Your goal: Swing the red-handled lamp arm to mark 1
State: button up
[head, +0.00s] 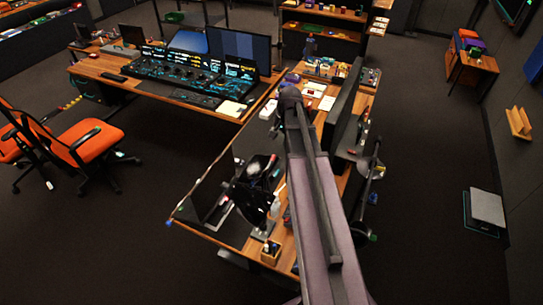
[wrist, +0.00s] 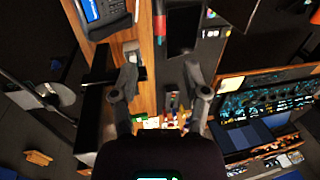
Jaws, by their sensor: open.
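My gripper (wrist: 161,65) is open in the wrist view, its two fingers apart with no object held between them. A lamp-like arm with a pale round head (wrist: 55,95) stands left of the gripper, apart from it. In the head view a similar dark jointed stand (head: 374,170) rises at the desk's right side, with a small red spot near it. A red stick-like piece (wrist: 159,25) lies beyond the fingertips; I cannot tell whether it is the lamp's handle. Mark 1 cannot be made out. My arm hides part of the desk in the head view.
The wooden desk (wrist: 146,75) below the gripper carries a phone-like device (wrist: 100,10) and small clutter. A control console (head: 185,70) stands at the back left, with orange chairs (head: 85,145) before it. A wooden holder (head: 518,122) is at right. The floor right of the desk is mostly clear.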

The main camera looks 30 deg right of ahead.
aim_at(273, 159)
jog(key=shift+s+d, duration=0.1)
dwell(0.3)
jog(key=shift+f, duration=0.1)
jog(key=f+b, duration=0.4)
jog(key=w+a+f+b, duration=0.1)
jog(key=f+b, duration=0.4)
jog(key=w+f+b, duration=0.1)
jog(key=f+b, duration=0.3)
jog(key=shift+a+f+b, duration=0.2)
jog(key=shift+a+b, duration=0.2)
dwell(0.5)
grip_shut()
jog(key=shift+a, duration=0.35)
jog(key=shift+w+d, duration=0.1)
jog(key=shift+d, duration=0.25)
